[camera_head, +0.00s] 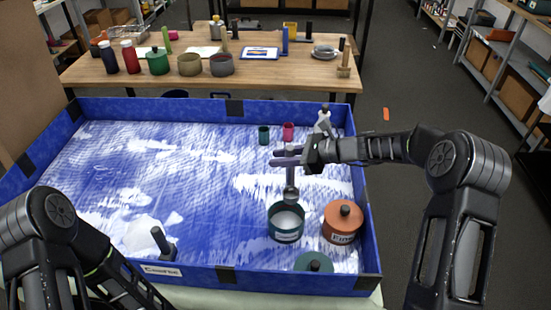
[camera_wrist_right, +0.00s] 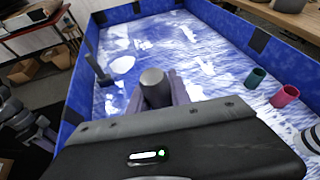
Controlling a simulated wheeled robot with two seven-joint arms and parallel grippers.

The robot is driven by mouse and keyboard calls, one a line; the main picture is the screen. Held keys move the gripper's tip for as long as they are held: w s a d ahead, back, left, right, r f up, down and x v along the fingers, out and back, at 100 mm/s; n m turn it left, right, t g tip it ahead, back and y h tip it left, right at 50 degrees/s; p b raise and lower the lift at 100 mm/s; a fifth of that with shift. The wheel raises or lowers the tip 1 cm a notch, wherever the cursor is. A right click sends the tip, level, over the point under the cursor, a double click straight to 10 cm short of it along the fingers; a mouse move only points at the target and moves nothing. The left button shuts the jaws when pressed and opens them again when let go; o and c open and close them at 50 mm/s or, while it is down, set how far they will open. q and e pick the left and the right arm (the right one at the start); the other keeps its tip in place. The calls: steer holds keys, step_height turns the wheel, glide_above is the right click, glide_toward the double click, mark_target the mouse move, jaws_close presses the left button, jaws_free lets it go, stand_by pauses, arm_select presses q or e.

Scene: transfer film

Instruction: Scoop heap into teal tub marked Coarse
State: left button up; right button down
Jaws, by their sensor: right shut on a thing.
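My right gripper (camera_head: 288,157) is shut on the upright handle of a metal scoop (camera_head: 291,193). The handle's grey top (camera_wrist_right: 157,82) shows between the fingers in the right wrist view. The scoop's bowl hangs at the rim of an open teal tub (camera_head: 286,224), above its pale contents; I cannot tell whether it touches. Lettering on the tub is too small to read. A white heap (camera_head: 138,232) lies in the front left of the blue-walled tray, with a dark-handled tool (camera_head: 162,243) at its right.
An orange lidded tub (camera_head: 342,222) marked Fine stands right of the teal tub. A teal lid (camera_head: 313,262) lies in front. Teal and pink cups (camera_head: 288,131) and a white bottle (camera_head: 323,121) stand behind. The tray's blue wall (camera_head: 130,262) bears a Coarse label.

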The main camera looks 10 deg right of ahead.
steer(key=shift+w+d+m, duration=0.3)
steer(key=shift+m, duration=0.1)
step_height(320, 180, up, 5)
stand_by(0.7)
steer(key=shift+w+a+f, duration=0.1)
stand_by(1.6)
